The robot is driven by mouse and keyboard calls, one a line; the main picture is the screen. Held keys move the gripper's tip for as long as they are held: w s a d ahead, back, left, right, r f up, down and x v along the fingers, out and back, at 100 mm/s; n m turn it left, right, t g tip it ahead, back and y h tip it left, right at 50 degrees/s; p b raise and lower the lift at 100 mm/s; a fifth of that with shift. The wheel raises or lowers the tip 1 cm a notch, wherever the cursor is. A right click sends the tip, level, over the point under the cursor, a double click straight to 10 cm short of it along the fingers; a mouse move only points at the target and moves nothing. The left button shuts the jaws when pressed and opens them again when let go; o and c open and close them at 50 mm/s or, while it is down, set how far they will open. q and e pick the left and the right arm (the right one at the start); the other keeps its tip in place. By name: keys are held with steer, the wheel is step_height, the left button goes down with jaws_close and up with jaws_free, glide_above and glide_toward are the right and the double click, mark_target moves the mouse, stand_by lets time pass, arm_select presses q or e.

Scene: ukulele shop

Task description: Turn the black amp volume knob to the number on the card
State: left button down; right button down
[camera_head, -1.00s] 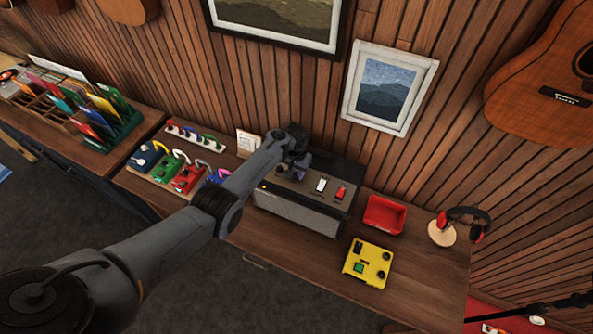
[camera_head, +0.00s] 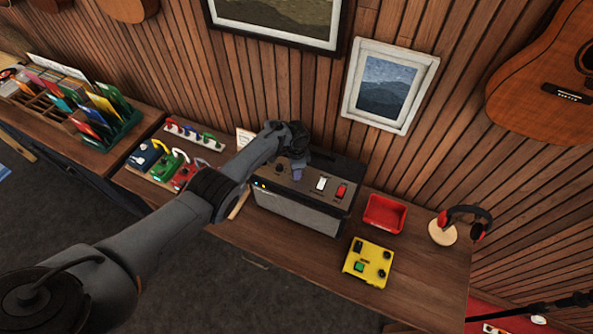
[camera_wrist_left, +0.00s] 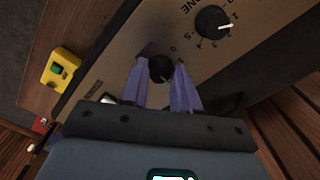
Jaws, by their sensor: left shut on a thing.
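The amp (camera_head: 300,214) stands on the wooden bench against the slatted wall. My left gripper (camera_head: 297,174) reaches down onto its top panel. In the left wrist view its two purple fingers (camera_wrist_left: 160,72) are shut on a black knob (camera_wrist_left: 160,68), one on each side; the head view hides this knob. A "0" is printed beside it; its pointer is hard to read. A second black knob (camera_wrist_left: 212,22) with a white pointer and a printed number scale sits apart, by letters ending in "ONE". A pale card (camera_head: 243,138) stands behind my arm, partly hidden, its number unreadable. My right gripper is not in view.
A white switch (camera_head: 321,184) and a red switch (camera_head: 341,190) sit right of my gripper on the amp. A red tray (camera_head: 384,214), a yellow pedal box (camera_head: 367,263) and headphones (camera_head: 462,222) stand to the right. Several coloured pedals (camera_head: 170,165) lie left.

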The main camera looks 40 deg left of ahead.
arm_select(q)
steer(key=shift+m+b, duration=0.4)
steer(key=shift+m, duration=1.4)
steer(key=c, duration=0.8)
jaws_free()
steer(key=shift+c, duration=0.2)
step_height(320, 180, up, 11)
steer(key=p, duration=0.2)
steer(key=shift+f, duration=0.15)
